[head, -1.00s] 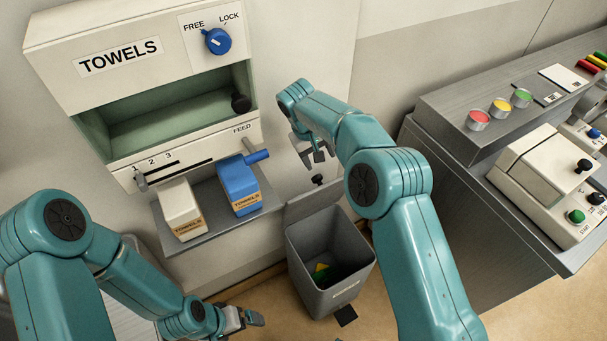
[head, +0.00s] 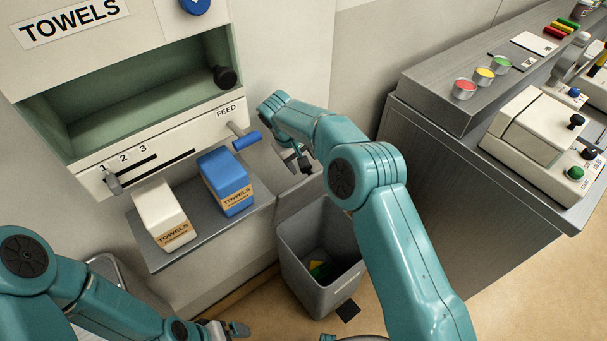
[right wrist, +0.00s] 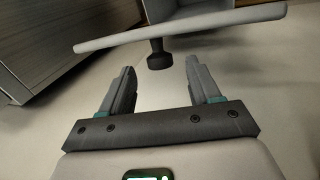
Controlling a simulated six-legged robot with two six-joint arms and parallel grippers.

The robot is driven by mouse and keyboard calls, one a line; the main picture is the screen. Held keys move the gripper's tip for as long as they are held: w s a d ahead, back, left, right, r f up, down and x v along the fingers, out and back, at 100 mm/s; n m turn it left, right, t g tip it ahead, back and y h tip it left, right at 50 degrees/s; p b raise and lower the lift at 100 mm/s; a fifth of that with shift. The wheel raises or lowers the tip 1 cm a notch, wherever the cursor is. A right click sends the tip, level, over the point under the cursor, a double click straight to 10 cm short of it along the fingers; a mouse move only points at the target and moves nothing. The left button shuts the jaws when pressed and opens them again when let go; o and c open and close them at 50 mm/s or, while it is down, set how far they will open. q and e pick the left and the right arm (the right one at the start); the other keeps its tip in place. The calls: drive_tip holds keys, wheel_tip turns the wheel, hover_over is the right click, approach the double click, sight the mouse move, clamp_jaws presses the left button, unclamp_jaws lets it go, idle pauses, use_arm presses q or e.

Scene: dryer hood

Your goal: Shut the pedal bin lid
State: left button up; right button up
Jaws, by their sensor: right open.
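The grey pedal bin (head: 310,285) stands on the floor below the towel dispenser, with a few yellow and green scraps inside. Its lid (head: 292,201) is raised, tilted up at the back of the bin. The lid also shows edge-on in the right wrist view (right wrist: 215,27), with a black knob (right wrist: 158,55) sticking out from it. My right gripper (right wrist: 160,68) is open, and the knob lies in line with the gap between its fingertips. In the head view the right arm partly hides this gripper (head: 300,165). My left gripper (head: 240,329) is low at the bottom edge, its jaws unclear.
The dispenser's shelf (head: 165,262) holds a white towel pack (head: 160,212) and a blue one (head: 224,180), left of the bin. The blue feed handle (head: 246,140) sticks out near my right gripper. A grey cabinet (head: 440,180) stands to the right.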

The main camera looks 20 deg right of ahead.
sight(303, 188)
drive_tip(key=b+x, duration=0.1)
drive_tip(key=x, duration=0.2)
drive_tip(key=shift+d+f, duration=0.35)
drive_tip(key=shift+f, duration=0.3)
drive_tip(key=shift+w, duration=0.1)
clamp_jaws()
drive_tip(key=shift+b, duration=0.3)
